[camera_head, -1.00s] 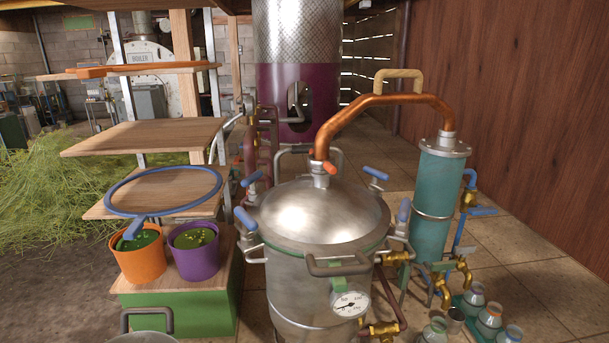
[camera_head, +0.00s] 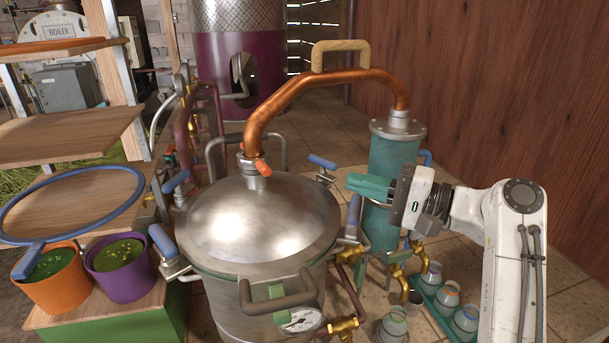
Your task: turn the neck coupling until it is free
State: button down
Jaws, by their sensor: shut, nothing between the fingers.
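The neck coupling (camera_head: 254,167) is a small metal collar with an orange lever, on top of the domed still lid (camera_head: 255,222). The copper neck pipe (camera_head: 290,88) rises from it, with a wooden handle on top, and bends down to the teal condenser (camera_head: 392,165) on the right. My gripper (camera_head: 350,182) has teal fingers pointing left. It is shut and empty, in front of the condenser in the picture, to the right of the lid and apart from the coupling.
Lid clamps with blue handles, one at the right (camera_head: 354,210), surround the lid. A pressure gauge (camera_head: 300,320) and brass valves are below. Bottles stand at lower right.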

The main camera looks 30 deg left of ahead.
jog(key=a+p, duration=0.1)
jog(key=a, duration=0.2)
jog(key=s+a, duration=0.1)
jog(key=a, duration=0.3)
jog(key=a+p, duration=0.1)
jog(key=a, duration=0.2)
jog(key=shift+s+a+r+p, duration=0.15)
jog(key=shift+s+r+p, duration=0.05)
jog(key=shift+r+p, duration=0.1)
jog(key=shift+s+a+f+p, duration=0.1)
jog(key=shift+s+a+p, duration=0.25)
jog(key=shift+s, duration=0.15)
jog(key=shift+s+a+p, duration=0.25)
jog(key=shift+s+p, duration=0.05)
jog(key=shift+s, duration=0.2)
jog(key=shift+s+a+f, duration=0.1)
jog(key=shift+s+a, duration=0.3)
jog(key=shift+s, duration=0.1)
